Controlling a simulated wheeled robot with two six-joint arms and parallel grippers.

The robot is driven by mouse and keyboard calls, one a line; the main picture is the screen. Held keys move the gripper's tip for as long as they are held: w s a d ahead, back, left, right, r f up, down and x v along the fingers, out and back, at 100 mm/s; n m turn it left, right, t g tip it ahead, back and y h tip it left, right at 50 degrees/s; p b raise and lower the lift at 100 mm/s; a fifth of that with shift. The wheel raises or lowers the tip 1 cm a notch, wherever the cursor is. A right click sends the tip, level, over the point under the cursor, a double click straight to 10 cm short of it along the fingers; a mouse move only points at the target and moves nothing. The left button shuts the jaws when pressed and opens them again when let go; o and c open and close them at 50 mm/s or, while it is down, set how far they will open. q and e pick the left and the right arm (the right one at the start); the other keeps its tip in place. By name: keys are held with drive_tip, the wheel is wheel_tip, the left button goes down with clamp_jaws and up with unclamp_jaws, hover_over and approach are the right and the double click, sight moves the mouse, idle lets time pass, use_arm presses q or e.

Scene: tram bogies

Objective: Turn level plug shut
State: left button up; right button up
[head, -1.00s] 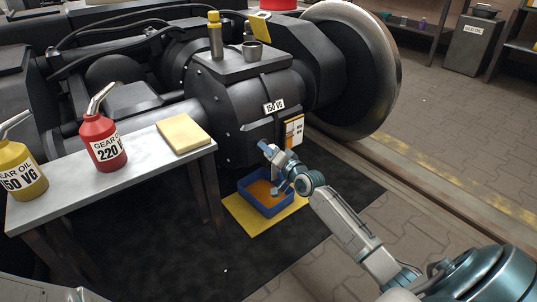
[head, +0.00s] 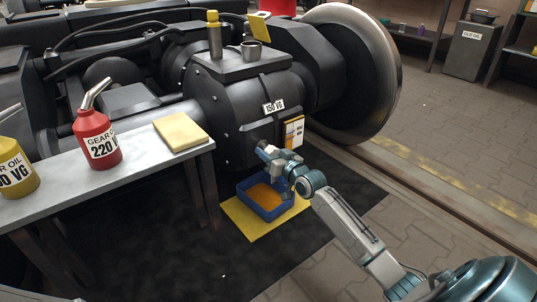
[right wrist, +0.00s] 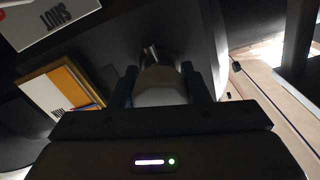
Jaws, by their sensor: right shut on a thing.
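The dark gearbox housing (head: 235,108) has a 150 VG label on its front. My right gripper (head: 262,147) is at the lower front of this housing. In the right wrist view its two dark fingers (right wrist: 160,85) are shut on a pale plug (right wrist: 160,84), which I take for the level plug. A shiny metal bit (right wrist: 150,54) shows just beyond it. In the head view the gripper hides the plug. I cannot tell how far the plug is screwed in. My left gripper is not in view.
A blue tray (head: 244,191) with orange-brown liquid stands on a yellow mat (head: 240,222) below the gripper. A yellow-and-white plate (head: 293,132) is close to the right of the gripper. A bench (head: 125,172) holds oil cans.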

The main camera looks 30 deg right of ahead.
drive_tip(key=shift+f, duration=0.1)
idle(0.4)
drive_tip(key=o, duration=1)
drive_tip(key=shift+s, duration=0.1)
drive_tip(key=shift+s+p, duration=0.55)
drive_tip(key=shift+p, duration=0.1)
drive_tip(key=s+p, duration=0.2)
drive_tip(key=s, duration=0.1)
drive_tip(key=s+p, duration=0.6)
drive_tip(key=shift+s+d, duration=0.3)
drive_tip(key=shift+d, duration=0.1)
